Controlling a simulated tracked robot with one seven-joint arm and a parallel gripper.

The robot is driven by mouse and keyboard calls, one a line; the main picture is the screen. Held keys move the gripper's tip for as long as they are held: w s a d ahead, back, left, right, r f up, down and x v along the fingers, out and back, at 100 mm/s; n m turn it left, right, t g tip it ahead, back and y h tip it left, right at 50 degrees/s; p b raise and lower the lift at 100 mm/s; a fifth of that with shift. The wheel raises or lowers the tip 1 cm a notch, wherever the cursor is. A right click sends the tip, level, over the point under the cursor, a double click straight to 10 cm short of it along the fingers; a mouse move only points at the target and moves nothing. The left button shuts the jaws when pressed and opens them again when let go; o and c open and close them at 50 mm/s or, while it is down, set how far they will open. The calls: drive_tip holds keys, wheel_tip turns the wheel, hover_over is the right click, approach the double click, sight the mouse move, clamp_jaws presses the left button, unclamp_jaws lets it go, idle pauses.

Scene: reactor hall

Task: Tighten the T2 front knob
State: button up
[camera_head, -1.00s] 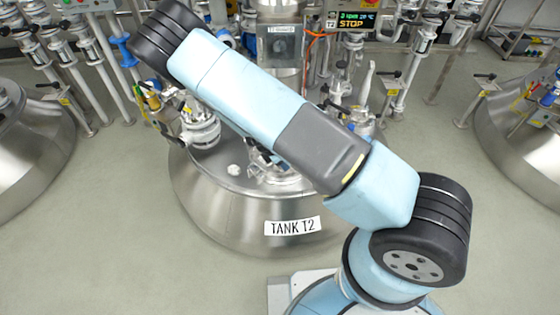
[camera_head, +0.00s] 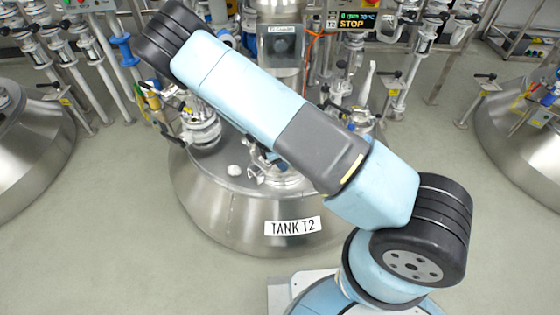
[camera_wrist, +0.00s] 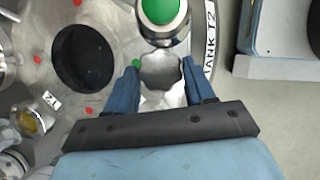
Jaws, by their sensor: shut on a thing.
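The tank (camera_head: 230,215), labelled "TANK T2", stands at the middle of the head view. In the wrist view a grey lobed knob (camera_wrist: 161,71) sits on the tank's top. My gripper (camera_wrist: 163,82) has its two blue fingers on either side of this knob and is shut on it. A round part with a green top (camera_wrist: 158,10) stands right beyond the knob. In the head view my arm hides most of the gripper, and I cannot make out the knob there.
An open dark round hole (camera_wrist: 84,57) is in the tank top, left of the knob. A white valve (camera_head: 201,125) stands on the tank's left side. A display reading "STOP" (camera_head: 357,20) is at the back. Bare floor (camera_head: 110,220) lies left of the tank.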

drive_tip(key=m+g, duration=0.1)
drive_tip(key=m, duration=0.2)
drive_tip(key=w+m+g, duration=0.1)
drive_tip(key=m, duration=0.2)
drive_tip(key=m+g+y, duration=0.1)
drive_tip(key=m, duration=0.2)
drive_tip(key=m+g, duration=0.1)
drive_tip(key=m, duration=0.2)
drive_tip(key=shift+w+d+r+y, duration=0.1)
drive_tip(key=shift+w+y, duration=0.1)
drive_tip(key=shift+y, duration=0.2)
idle(0.3)
drive_tip(key=o, duration=1.1)
drive_tip(key=shift+s, duration=0.15)
drive_tip(key=shift+c, duration=0.2)
drive_tip(key=v, duration=1.3)
drive_tip(key=shift+w+r, duration=0.2)
drive_tip(key=shift+w, duration=0.15)
